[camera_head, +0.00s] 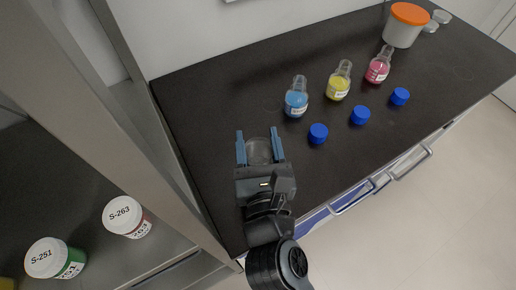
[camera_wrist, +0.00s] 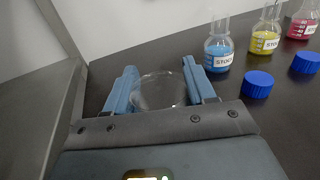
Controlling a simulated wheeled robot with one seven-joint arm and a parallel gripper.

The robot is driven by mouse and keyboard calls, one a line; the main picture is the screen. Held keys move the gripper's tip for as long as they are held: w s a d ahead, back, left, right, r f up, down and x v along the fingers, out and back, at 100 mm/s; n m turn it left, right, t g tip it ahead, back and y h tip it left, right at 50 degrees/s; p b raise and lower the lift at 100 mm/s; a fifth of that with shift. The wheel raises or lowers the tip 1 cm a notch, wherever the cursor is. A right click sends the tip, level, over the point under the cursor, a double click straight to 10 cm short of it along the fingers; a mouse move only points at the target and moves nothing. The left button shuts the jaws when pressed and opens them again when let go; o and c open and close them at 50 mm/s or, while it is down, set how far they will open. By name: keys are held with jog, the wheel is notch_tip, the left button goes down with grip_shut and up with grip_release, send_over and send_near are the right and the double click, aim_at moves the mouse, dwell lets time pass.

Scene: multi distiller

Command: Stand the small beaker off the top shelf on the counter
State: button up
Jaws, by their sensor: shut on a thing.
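The small beaker (camera_head: 259,152) is clear glass and sits between the two blue fingers of my gripper (camera_head: 260,146) in the head view. In the wrist view the beaker (camera_wrist: 158,92) shows between the fingers of my gripper (camera_wrist: 160,88), which are shut on its sides. My gripper is over the left part of the black counter (camera_head: 205,110). The beaker's base is hidden by my gripper body, so I cannot tell whether it touches the counter.
Blue (camera_head: 296,98), yellow (camera_head: 339,84) and pink (camera_head: 378,68) flasks stand right of my gripper, with blue caps (camera_head: 318,133) in front. An orange-lidded tub (camera_head: 403,28) is at the back right. A shelf unit (camera_head: 150,130) with labelled jars (camera_head: 124,217) stands left.

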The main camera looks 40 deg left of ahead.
jog(key=shift+f, duration=0.8)
jog(key=shift+r, duration=0.1)
jog(key=o, duration=1)
jog(key=shift+s+d, duration=0.1)
jog(key=b+v, duration=0.2)
jog(key=v, duration=0.9)
jog(key=shift+s+d, duration=0.25)
jog(key=shift+d, duration=0.05)
